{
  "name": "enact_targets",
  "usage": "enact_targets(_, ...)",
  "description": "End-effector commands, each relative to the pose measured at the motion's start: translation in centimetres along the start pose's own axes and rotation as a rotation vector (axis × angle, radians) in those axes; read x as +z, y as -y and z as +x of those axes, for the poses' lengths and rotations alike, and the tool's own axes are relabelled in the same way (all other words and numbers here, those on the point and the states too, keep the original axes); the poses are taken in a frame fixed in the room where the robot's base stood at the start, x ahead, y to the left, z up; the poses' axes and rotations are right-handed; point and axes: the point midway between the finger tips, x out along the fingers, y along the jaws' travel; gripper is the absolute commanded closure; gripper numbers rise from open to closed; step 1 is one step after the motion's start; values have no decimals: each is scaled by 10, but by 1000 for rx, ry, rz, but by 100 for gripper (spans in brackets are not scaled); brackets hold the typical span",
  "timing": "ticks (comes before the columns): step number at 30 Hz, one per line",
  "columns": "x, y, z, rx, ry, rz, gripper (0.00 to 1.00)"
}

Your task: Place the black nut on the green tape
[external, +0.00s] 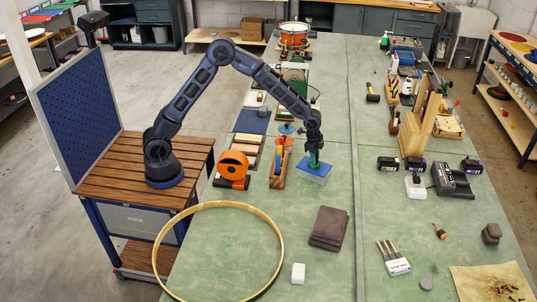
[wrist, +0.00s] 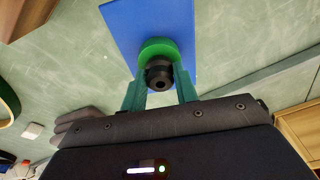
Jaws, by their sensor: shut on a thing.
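In the wrist view, my gripper (wrist: 159,92) has its two green fingers closed on the black nut (wrist: 159,73), a dark round piece with a hole in its end. The green tape (wrist: 158,47) is a ring just beyond the nut, and the nut overlaps its near edge in the picture. I cannot tell whether they touch. The tape is over a blue sheet (wrist: 125,22). In the external view, my gripper (external: 315,158) points down over the blue sheet (external: 314,174), with the green tape (external: 316,166) just under the fingertips; the nut is too small to make out there.
An orange tape dispenser (external: 233,165) and a wooden holder with tools (external: 280,170) stand left of my gripper. Black battery packs (external: 388,163) and a wooden stand (external: 420,125) are to the right. Dark brown pads (external: 329,228) and a large hoop (external: 281,250) lie in front.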

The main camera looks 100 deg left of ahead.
Motion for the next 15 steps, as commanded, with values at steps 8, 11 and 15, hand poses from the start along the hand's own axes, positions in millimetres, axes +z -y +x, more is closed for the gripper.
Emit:
enact_targets(8,0,0,3,0,0,0,92)
enact_targets(11,0,0,2,0,0,0,51)
enact_targets(15,0,0,2,0,0,0,48)
